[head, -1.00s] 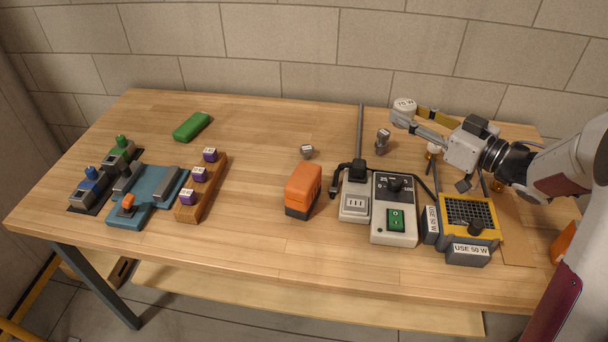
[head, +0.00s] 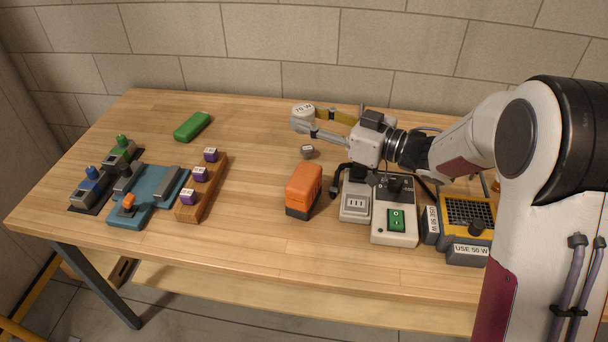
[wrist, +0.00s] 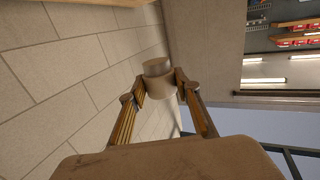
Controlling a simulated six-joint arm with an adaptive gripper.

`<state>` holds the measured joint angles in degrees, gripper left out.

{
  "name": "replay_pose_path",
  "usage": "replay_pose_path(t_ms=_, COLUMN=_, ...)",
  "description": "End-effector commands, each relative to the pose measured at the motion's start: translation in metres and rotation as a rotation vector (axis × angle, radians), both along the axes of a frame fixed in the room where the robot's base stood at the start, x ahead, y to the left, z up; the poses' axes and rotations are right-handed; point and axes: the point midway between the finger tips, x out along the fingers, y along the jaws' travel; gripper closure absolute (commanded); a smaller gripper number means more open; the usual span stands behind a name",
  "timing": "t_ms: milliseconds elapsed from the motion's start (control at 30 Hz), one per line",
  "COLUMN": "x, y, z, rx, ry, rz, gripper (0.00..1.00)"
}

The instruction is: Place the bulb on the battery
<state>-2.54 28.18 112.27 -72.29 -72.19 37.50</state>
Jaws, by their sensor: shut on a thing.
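My gripper (head: 304,124) is shut on a pale, short cylinder (head: 302,110) whose top label seems to read 70 W. In the wrist view the cylinder (wrist: 158,80) sits between the two fingertips. It is held in the air at the back middle of the table. I cannot tell for certain whether it is the bulb. No block is clearly marked as the battery. An orange block with a dark base (head: 303,189) stands upright in front of my gripper, apart from it. A green block (head: 192,127) lies at the back left.
A small grey piece (head: 307,152) lies below my gripper. A grey socket box (head: 355,207), a box with a green switch (head: 395,222) and a yellow unit (head: 469,213) stand to the right. A wooden rack (head: 207,190) and blue fixture (head: 150,194) stand left. Table between is clear.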

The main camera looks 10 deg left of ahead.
Motion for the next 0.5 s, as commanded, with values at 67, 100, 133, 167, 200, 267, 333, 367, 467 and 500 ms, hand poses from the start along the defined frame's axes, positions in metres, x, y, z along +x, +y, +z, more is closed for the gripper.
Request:
replay_pose_path(t_ms=67, x=0.000, y=-0.001, z=-0.011, rx=0.001, ry=0.003, rz=-0.001, gripper=0.91)
replay_pose_path(t_ms=100, x=0.000, y=-0.001, z=-0.015, rx=0.001, ry=0.002, rz=-0.001, gripper=0.91)
replay_pose_path(t_ms=133, x=0.000, y=-0.001, z=-0.019, rx=0.000, ry=0.002, rz=-0.001, gripper=0.91)
replay_pose_path(t_ms=167, x=0.001, y=-0.001, z=-0.023, rx=0.001, ry=0.003, rz=-0.002, gripper=0.91)
replay_pose_path(t_ms=200, x=0.001, y=-0.001, z=-0.027, rx=0.001, ry=0.003, rz=-0.002, gripper=0.91)
replay_pose_path(t_ms=267, x=0.001, y=-0.001, z=-0.030, rx=0.001, ry=0.000, rz=-0.002, gripper=0.91)
replay_pose_path(t_ms=333, x=0.000, y=-0.001, z=-0.034, rx=0.001, ry=0.000, rz=-0.002, gripper=0.91)
replay_pose_path(t_ms=367, x=0.000, y=-0.001, z=-0.035, rx=0.001, ry=0.000, rz=-0.002, gripper=0.91)
replay_pose_path(t_ms=467, x=0.000, y=-0.001, z=-0.036, rx=0.001, ry=-0.002, rz=-0.002, gripper=0.91)
replay_pose_path(t_ms=500, x=0.000, y=-0.001, z=-0.036, rx=0.001, ry=-0.002, rz=-0.002, gripper=0.91)
